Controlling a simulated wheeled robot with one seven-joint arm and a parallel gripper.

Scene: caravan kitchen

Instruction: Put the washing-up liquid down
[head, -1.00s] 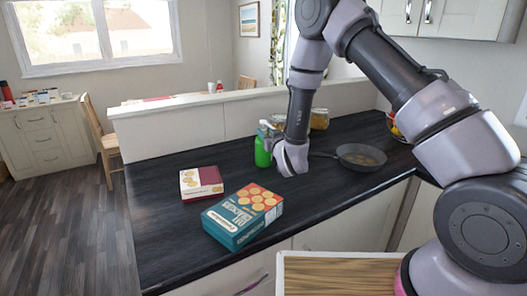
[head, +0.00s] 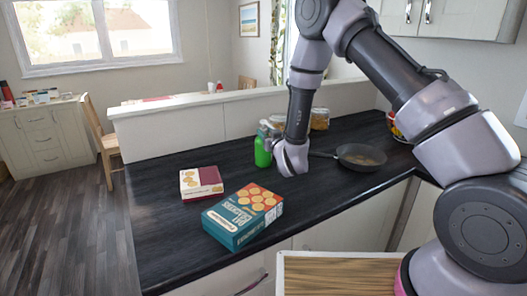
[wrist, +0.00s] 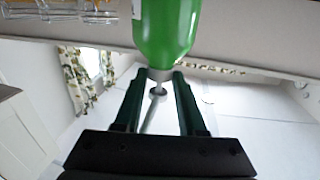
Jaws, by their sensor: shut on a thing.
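The washing-up liquid is a green bottle (head: 263,152) with a pale top, upright over the back part of the dark worktop (head: 165,230). The head view does not settle whether its base touches the worktop. My gripper (wrist: 160,74) is shut on the bottle's narrow grey neck. In the wrist view the green body (wrist: 166,28) extends beyond the fingertips, and a pale nozzle lies between the fingers. In the head view my wrist is just right of the bottle and hides the fingers.
A teal biscuit box (head: 230,225) and a smaller cream-and-maroon box (head: 200,183) lie to the left at the front. A frying pan (head: 361,155) is to the right. Jars (head: 319,119) stand behind, near the raised ledge (head: 190,100). Worktop between bottle and boxes is clear.

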